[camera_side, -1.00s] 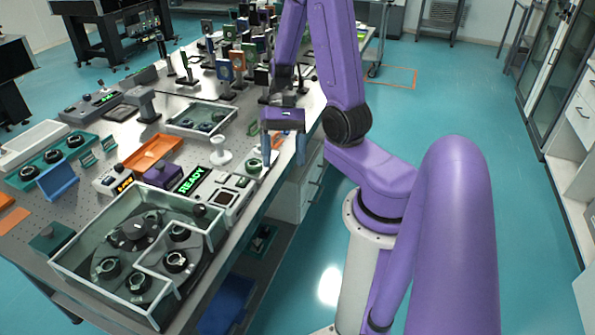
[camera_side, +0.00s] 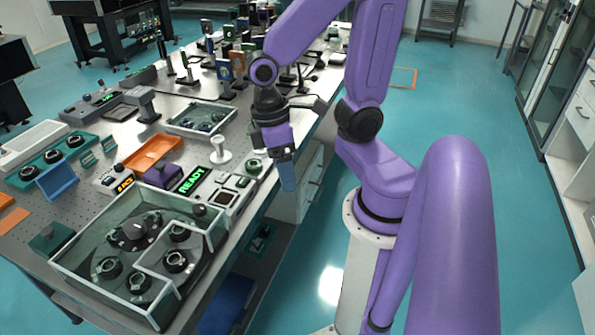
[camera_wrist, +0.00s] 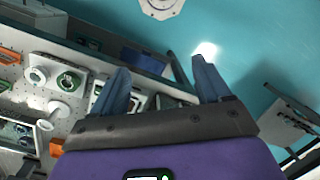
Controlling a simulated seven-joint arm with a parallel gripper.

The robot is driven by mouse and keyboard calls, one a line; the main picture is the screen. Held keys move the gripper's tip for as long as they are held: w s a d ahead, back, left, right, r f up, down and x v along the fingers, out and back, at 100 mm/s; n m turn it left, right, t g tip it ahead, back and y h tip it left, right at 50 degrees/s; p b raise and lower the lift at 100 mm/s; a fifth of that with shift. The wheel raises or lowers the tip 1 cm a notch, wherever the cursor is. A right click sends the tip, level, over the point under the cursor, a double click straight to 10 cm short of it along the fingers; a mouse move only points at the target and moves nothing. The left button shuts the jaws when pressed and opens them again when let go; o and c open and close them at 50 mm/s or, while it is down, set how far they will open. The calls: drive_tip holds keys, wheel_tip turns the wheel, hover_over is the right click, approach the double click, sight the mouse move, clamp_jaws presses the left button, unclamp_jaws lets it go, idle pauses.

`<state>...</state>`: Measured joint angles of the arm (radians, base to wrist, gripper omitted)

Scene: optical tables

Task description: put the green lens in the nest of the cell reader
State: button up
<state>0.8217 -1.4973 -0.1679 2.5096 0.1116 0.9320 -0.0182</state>
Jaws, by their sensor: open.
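A green-ringed round lens (camera_side: 253,167) sits on a pale base near the table's front edge; in the wrist view a green ring (camera_wrist: 69,81) shows at the left. A device with a lit green READY display (camera_side: 191,180) and a pale box (camera_side: 235,192) stand beside it, apparently the cell reader; I cannot make out which recess is its nest. My gripper (camera_side: 287,172) is open and empty, pointing down past the table's front edge, to the right of the lens.
A glass-walled enclosure (camera_side: 75,273) with a dark carousel stands at the front. A white knobbed post (camera_side: 220,151), an orange tray (camera_side: 152,152) and a purple block (camera_side: 162,175) stand behind the reader.

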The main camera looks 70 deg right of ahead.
drive_tip(key=s+a+n, duration=0.1)
drive_tip(key=s+a+r+n+t, duration=0.1)
drive_tip(key=n, duration=0.1)
drive_tip(key=s+a+r+n, duration=0.1)
drive_tip(key=s+n, duration=0.1)
drive_tip(key=shift+a+r+t, duration=0.1)
drive_tip(key=shift+a+t, duration=0.05)
drive_tip(key=shift+t, duration=0.25)
drive_tip(key=shift+o, duration=0.5)
drive_tip(key=shift+s+a+r+y, duration=0.1)
drive_tip(key=shift+s+a+y, duration=0.1)
drive_tip(key=shift+y, duration=0.1)
drive_tip(key=shift+w+d, duration=0.1)
